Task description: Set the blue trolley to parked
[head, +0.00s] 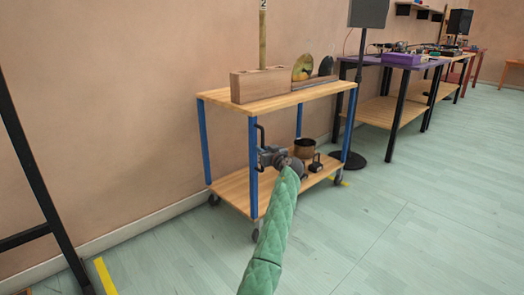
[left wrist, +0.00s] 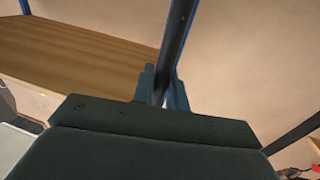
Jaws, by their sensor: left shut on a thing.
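The blue trolley (head: 204,142) stands against the wall, with blue posts, a wooden top, a wooden lower shelf and dark castors. A dark upright handle (head: 260,129) is at its near end. My left gripper (head: 264,156) is at this handle and shut on it. In the left wrist view the fingers (left wrist: 162,90) close around the dark handle bar (left wrist: 180,35), with the trolley's wooden board (left wrist: 80,48) behind to the left. My right gripper is not in view.
A wooden block (head: 262,86) with an upright stick and other pieces stand on the trolley's top; a brown pot (head: 304,148) is on its shelf. A black stand (head: 360,90) and purple table are beyond. Floor at right is clear.

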